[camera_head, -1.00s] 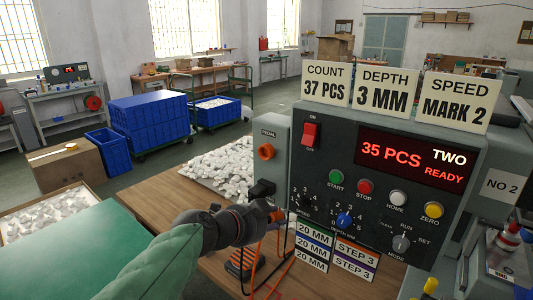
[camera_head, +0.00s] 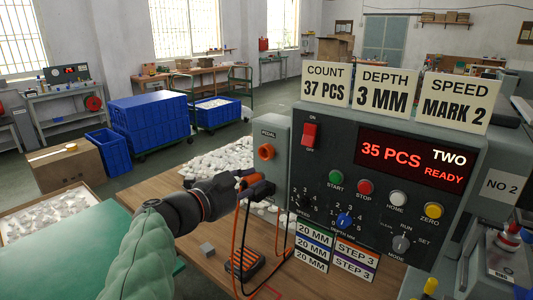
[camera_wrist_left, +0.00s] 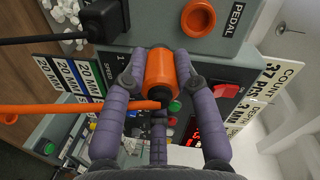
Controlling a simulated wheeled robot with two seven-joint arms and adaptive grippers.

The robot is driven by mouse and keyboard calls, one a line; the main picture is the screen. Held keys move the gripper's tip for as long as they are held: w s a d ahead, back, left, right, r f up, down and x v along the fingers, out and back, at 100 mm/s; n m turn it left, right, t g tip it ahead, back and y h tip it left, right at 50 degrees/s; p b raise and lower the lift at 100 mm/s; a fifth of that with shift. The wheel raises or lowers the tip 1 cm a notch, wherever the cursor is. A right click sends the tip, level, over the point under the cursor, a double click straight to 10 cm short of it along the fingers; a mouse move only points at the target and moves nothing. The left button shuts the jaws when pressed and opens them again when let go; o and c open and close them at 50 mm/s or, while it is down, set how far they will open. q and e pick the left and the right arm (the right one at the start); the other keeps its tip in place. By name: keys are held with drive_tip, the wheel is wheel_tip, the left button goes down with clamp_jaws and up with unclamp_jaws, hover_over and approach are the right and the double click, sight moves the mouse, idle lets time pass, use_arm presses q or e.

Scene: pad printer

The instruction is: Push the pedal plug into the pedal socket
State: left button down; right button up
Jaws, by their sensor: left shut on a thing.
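The pedal socket (camera_head: 266,152) is an orange ring on the grey side panel, under the PEDAL label. It also shows at the top of the left wrist view (camera_wrist_left: 198,18), with its dark opening empty. My left gripper (camera_head: 262,184) is just below the socket in the head view. In the left wrist view my left gripper (camera_wrist_left: 160,72) is shut on the orange pedal plug (camera_wrist_left: 159,75), with a finger on each side. The plug is apart from the socket. An orange cable (camera_wrist_left: 80,109) runs from the plug to the left. My right gripper is not in view.
A black plug with a black cable (camera_wrist_left: 105,20) sits in the panel beside the pedal socket. The control box (camera_head: 360,200) with knobs and buttons stands to the right.

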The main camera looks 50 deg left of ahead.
use_arm(q)
drive_tip(key=shift+t, duration=0.8)
drive_tip(key=shift+w+a+r, duration=0.5)
drive_tip(key=shift+a+r, duration=0.25)
drive_tip(key=shift+r, duration=0.1)
drive_tip(key=shift+w+a+r, duration=0.45)
drive_tip(key=shift+a+r, duration=0.25)
drive_tip(key=shift+r, duration=0.1)
drive_tip(key=shift+x, duration=1.25)
idle(0.4)
drive_tip(key=c, duration=0.9)
unclamp_jaws()
drive_tip(key=shift+w+a, duration=0.1)
drive_tip(key=shift+w, duration=0.05)
drive_tip(key=shift+v, duration=3.1)
